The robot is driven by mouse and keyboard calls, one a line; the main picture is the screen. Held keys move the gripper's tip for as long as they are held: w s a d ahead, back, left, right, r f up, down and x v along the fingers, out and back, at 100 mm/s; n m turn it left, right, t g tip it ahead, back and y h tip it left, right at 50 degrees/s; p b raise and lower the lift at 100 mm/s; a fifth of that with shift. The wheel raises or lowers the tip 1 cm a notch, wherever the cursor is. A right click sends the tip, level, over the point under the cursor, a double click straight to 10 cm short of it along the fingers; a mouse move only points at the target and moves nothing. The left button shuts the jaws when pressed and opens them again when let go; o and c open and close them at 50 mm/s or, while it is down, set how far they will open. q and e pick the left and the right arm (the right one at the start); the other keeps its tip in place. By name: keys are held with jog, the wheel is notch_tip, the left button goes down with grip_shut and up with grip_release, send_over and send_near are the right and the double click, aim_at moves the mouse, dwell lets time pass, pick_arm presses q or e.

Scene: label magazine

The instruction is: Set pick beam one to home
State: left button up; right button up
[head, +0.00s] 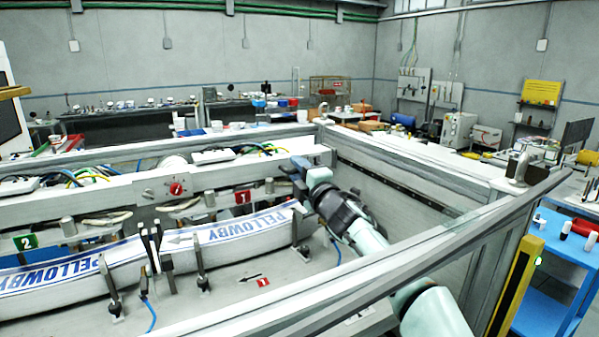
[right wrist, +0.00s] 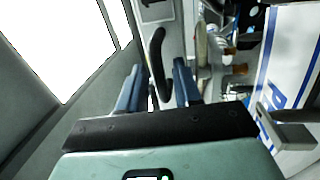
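My right gripper (head: 294,169) reaches into the machine's far right corner, just right of the red "1" plate (head: 243,197). In the right wrist view its two blue fingers (right wrist: 158,88) stand apart. A dark curved handle (right wrist: 157,55) shows in the gap between them, and I see no finger closed on it. My left gripper is not in view.
A curved row of blue-and-white PELLOWBY labels (head: 243,226) runs in the magazine between upright posts (head: 201,268). A grey frame rail (head: 400,262) crosses in front of my right arm.

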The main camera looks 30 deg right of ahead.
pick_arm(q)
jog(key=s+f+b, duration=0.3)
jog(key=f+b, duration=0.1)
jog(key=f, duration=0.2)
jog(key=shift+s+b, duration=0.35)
pick_arm(e)
jog(key=s+a+f, duration=0.1)
jog(key=s+f, duration=0.1)
jog(key=s, duration=1.1)
jog(key=shift+a+f, duration=0.15)
jog(key=shift+a, duration=0.1)
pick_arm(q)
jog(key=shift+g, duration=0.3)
